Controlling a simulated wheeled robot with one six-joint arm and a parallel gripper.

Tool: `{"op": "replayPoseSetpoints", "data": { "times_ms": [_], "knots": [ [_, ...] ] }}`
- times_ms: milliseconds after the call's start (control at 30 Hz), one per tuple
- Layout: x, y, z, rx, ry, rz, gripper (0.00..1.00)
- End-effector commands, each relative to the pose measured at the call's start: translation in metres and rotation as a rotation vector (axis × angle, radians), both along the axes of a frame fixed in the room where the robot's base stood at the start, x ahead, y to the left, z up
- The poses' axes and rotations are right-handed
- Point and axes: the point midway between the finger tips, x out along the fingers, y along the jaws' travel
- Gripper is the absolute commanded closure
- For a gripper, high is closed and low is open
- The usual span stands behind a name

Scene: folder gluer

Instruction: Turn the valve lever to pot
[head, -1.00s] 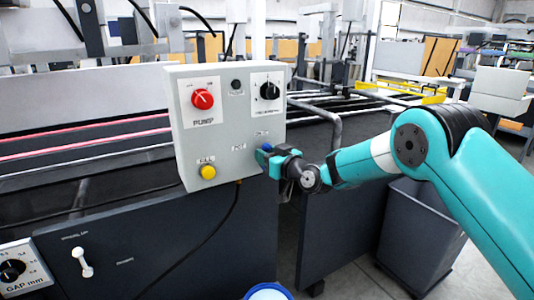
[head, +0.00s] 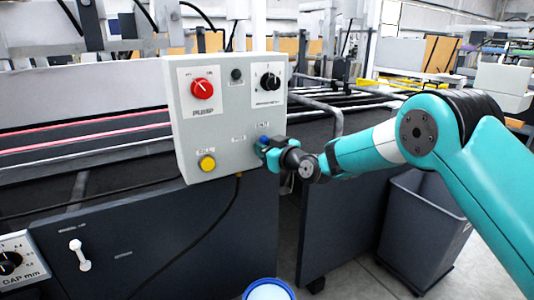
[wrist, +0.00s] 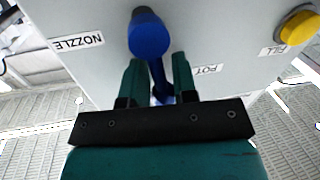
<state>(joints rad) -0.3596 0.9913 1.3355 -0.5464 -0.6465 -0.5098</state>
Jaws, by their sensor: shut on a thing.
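The valve lever (head: 263,139) is blue and sits at the lower right of the grey control box. In the wrist view its round blue knob (wrist: 149,35) shows large above the fingers, and its stem runs down between them. My gripper (head: 269,151) is shut on the lever, with its teal fingers (wrist: 159,82) on both sides of the stem. The POT label (wrist: 207,69) is right of the fingers in the wrist view, and the NOZZLE label (wrist: 77,43) is left of the knob.
The control box (head: 222,150) also carries a red pump knob (head: 202,88), a black knob (head: 270,81) and a yellow button (head: 207,163). A black cable (head: 232,212) hangs below it. A grey bin (head: 424,225) stands on the floor at right.

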Motion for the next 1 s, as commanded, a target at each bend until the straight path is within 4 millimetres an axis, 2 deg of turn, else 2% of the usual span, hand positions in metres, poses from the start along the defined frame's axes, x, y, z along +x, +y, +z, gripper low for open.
{"op": "replayPoseSetpoints", "data": {
  "times_ms": [67, 600, 1000],
  "knots": [
    [-0.002, 0.003, -0.006, -0.047, -0.036, 0.003, 1.00],
    [-0.012, 0.018, -0.011, -0.406, -0.278, 0.003, 1.00],
    [-0.015, 0.022, -0.013, -0.528, -0.359, 0.005, 1.00]
  ]
}}
